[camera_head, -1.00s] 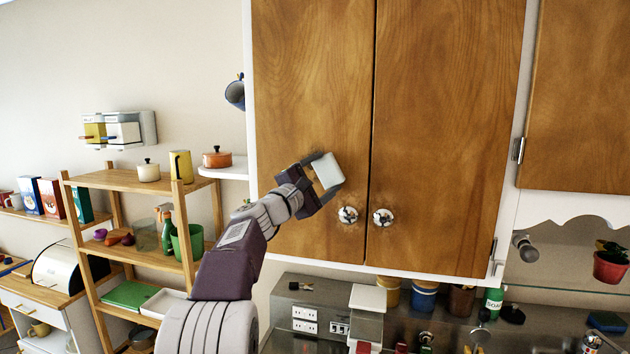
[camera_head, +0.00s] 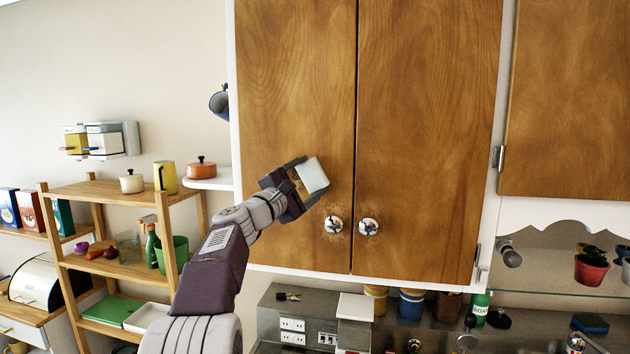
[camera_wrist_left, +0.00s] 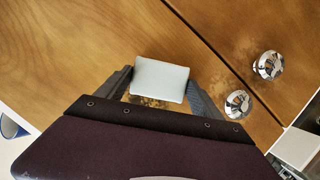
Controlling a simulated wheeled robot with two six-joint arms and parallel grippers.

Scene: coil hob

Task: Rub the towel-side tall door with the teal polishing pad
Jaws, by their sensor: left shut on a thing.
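The pad (camera_head: 312,175) is a pale grey-teal block in my left gripper (camera_head: 303,182), whose fingers are shut on its sides. It also shows in the left wrist view (camera_wrist_left: 161,79). The pad is in front of the lower part of the left tall wooden door (camera_head: 295,80), up and left of that door's round knob (camera_head: 333,224). I cannot tell whether it touches the wood. A mottled patch (camera_wrist_left: 150,102) shows on the door beside the pad. The right tall door (camera_head: 430,120) is beside it, with its own knob (camera_head: 369,227). No towel is clear. My right gripper is out of view.
Left of the cabinet are a small white shelf with an orange pot (camera_head: 202,170), a blue item (camera_head: 219,101) and a wooden shelf rack (camera_head: 122,190). Below is a counter with jars and a socket box (camera_head: 305,320). Another door (camera_head: 570,100) is at right.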

